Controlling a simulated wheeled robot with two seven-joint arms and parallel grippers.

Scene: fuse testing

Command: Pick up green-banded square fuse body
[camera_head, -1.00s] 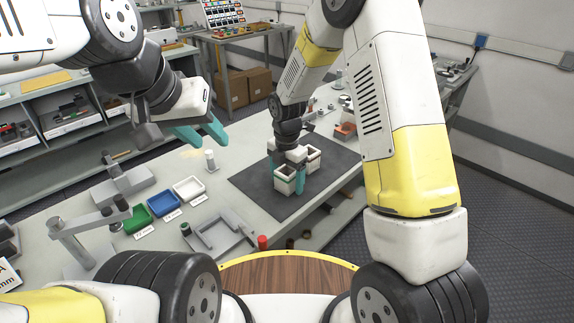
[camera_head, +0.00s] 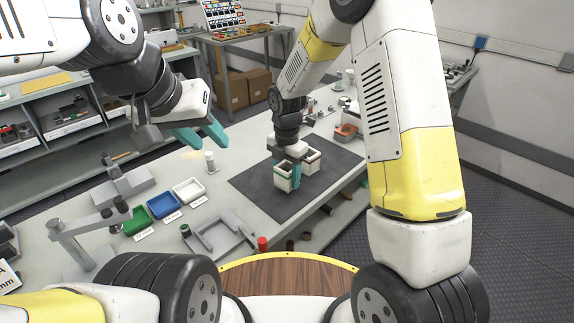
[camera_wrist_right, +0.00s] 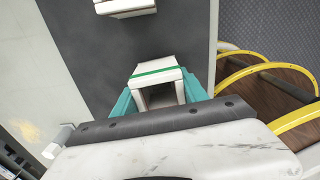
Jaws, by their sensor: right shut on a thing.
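The green-banded square fuse body (camera_wrist_right: 158,76) is a white hollow square piece with a green stripe, between the teal fingers of my right gripper (camera_wrist_right: 160,104) in the right wrist view. In the head view this body (camera_head: 283,184) is on the dark mat, with my right gripper (camera_head: 286,170) coming down on it from above. The right gripper is shut on it. A second white square body (camera_head: 313,165) stands just right of it; one (camera_wrist_right: 125,7) also shows at the top of the wrist view. My left gripper (camera_head: 200,136) is open and empty, above the table's far left side.
The dark mat (camera_head: 255,183) has bare room around the bodies. Green, blue and white trays (camera_head: 188,190) stand to the left, with a grey fixture (camera_head: 222,240) in front. A small white cylinder (camera_head: 210,161) stands behind the trays. An orange part (camera_head: 346,131) lies at the back right.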

